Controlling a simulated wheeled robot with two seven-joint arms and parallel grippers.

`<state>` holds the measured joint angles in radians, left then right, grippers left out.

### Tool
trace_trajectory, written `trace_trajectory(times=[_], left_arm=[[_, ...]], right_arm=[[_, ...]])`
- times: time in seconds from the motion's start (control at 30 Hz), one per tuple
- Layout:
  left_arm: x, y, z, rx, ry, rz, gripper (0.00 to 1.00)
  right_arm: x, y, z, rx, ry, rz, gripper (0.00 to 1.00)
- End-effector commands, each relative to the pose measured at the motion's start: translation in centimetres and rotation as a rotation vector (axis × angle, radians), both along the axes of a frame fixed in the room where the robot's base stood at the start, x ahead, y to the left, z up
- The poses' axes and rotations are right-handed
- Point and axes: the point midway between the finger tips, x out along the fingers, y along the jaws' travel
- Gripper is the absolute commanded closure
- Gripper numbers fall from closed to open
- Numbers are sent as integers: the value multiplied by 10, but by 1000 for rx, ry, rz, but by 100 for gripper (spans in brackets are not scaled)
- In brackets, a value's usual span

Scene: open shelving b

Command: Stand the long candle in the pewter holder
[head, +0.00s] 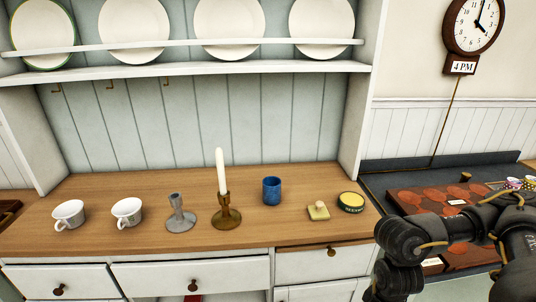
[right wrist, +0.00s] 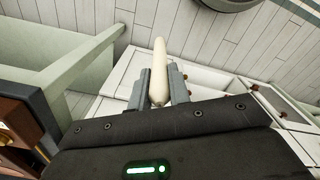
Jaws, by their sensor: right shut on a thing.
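The grey pewter holder (head: 181,215) stands upright and empty on the wooden counter in the head view. Just right of it, a brass holder (head: 227,214) has a tall white candle (head: 221,172) upright in it. In the right wrist view, my right gripper (right wrist: 160,88) is shut on a cream candle (right wrist: 159,70), which points away from the palm between the two fingers. Its full length is hard to judge from this angle. My right arm shows at the lower right of the head view, but its gripper is not visible there. My left gripper is not in view.
Two white cups (head: 69,214) stand left of the pewter holder. A blue cup (head: 272,190), a small yellowish dish (head: 318,211) and a round tin (head: 351,202) are to the right. A plate shelf (head: 200,72) overhangs the back. The counter's front strip is mostly clear.

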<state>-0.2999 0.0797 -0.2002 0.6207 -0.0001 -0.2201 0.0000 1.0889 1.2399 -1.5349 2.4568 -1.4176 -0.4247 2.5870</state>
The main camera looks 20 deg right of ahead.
Motion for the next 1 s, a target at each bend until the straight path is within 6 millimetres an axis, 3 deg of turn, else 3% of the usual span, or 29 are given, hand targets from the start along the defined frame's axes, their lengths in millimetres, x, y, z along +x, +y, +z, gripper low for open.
trace_trajectory(times=[0.1, 0.27, 0.43, 0.8, 1.0], left_arm=[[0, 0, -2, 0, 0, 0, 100], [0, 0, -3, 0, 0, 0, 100], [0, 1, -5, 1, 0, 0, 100], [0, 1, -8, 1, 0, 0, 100], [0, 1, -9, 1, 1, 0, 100]], right_arm=[[18, 41, -5, 2, -7, 109, 100], [39, 85, -3, 1, -5, 265, 100], [79, 129, 20, -2, -9, 507, 100], [151, 160, 94, -5, -6, 756, 100], [172, 168, 126, -1, -1, 785, 100]])
